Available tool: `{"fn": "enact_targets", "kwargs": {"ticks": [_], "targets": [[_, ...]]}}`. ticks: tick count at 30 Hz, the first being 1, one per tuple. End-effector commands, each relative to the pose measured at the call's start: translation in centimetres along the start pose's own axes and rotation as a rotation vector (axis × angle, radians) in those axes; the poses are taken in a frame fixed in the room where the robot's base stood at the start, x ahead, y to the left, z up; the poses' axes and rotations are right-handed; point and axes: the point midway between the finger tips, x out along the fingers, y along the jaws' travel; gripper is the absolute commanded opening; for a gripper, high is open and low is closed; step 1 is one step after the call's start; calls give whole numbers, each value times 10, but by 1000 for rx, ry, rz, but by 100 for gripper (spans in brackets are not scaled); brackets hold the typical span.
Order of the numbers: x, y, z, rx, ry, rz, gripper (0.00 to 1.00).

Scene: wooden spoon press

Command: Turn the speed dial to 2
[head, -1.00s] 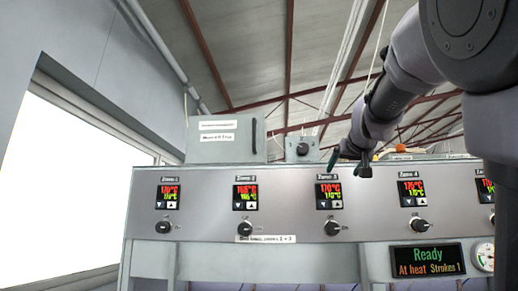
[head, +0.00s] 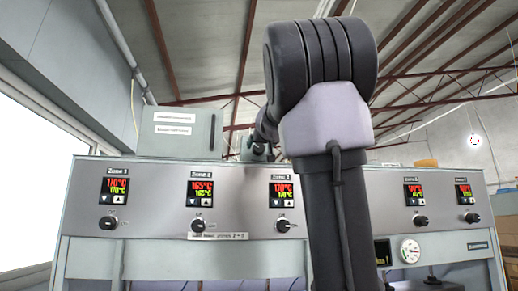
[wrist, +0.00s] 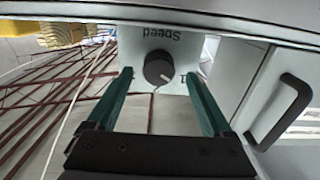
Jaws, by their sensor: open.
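The speed dial (wrist: 158,68) is a round black knob on a light grey box labelled "Speed", which appears upside down in the wrist view. Its pale pointer mark points to the lower right in that picture. No scale numbers can be read. My gripper (wrist: 159,76) is open, with one green finger on each side of the dial and a gap to it on both sides. I cannot tell how far the fingertips reach along the knob. In the head view the speed box (head: 246,151) is mostly hidden behind my arm.
The grey control panel (head: 240,180) carries several zone displays and black knobs. A cabinet (head: 178,132) stands to the left of the speed box; its dark handle (wrist: 283,108) is close to my gripper in the wrist view. A gauge (head: 410,250) is at lower right.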

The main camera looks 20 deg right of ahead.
Motion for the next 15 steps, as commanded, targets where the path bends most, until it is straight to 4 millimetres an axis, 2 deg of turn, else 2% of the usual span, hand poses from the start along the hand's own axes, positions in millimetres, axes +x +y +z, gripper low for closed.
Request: {"fn": "enact_targets", "kwargs": {"ticks": [3,6,15], "targets": [[14,1,0,0,0,2,85],[20,0,0,-1,1,1,85],[22,0,0,-1,0,0,85]]}}
